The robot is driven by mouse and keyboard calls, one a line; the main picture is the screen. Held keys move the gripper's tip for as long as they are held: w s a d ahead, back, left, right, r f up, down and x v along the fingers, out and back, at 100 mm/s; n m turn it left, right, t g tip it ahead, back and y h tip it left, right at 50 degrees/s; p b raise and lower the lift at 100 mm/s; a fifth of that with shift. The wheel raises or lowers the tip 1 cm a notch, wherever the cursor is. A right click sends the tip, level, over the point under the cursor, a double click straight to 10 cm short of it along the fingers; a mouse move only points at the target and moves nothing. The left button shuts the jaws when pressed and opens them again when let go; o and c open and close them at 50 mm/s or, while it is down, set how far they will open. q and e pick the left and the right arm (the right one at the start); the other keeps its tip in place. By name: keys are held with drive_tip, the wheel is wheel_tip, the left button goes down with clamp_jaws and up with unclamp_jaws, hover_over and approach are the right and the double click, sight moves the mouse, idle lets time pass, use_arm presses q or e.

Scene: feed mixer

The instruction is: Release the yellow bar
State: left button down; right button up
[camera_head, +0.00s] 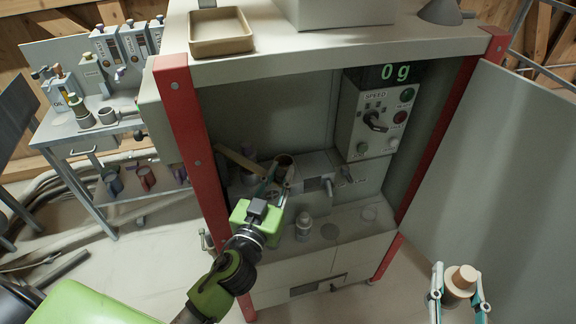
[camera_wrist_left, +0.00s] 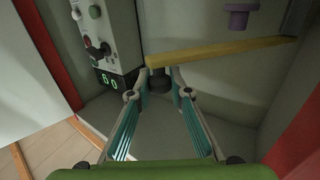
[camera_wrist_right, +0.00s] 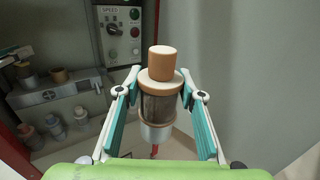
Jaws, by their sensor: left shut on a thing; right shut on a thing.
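The yellow bar (camera_head: 238,160) is inside the cabinet, sloping in the head view. In the left wrist view, the bar (camera_wrist_left: 225,51) crosses the upper middle, its near end at my left gripper's fingertips (camera_wrist_left: 160,74). My left gripper (camera_head: 277,172) reaches into the cabinet and is shut on that end; the exact contact is partly hidden in the head view. My right gripper (camera_head: 459,290) is outside, at the lower right. It is shut around an upright jar (camera_wrist_right: 158,105) with an orange-brown stopper (camera_wrist_right: 162,60).
Small bottles (camera_head: 303,225) stand on the cabinet's lower shelf. Red posts (camera_head: 187,150) frame the opening. An open door panel (camera_head: 500,180) stands at the right.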

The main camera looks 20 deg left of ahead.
use_arm(q)
drive_tip(key=s+a+m+g+h, duration=0.2)
drive_tip(key=s+a+m+h, duration=0.3)
drive_tip(key=s+h, duration=0.3)
drive_tip(key=shift+s+a, duration=0.2)
drive_tip(key=shift+s, duration=0.1)
use_arm(e)
drive_tip(key=shift+w+d, duration=0.1)
use_arm(q)
drive_tip(key=c, duration=1.9)
unclamp_jaws()
drive_tip(key=shift+o, duration=0.3)
drive_tip(key=shift+s, duration=0.1)
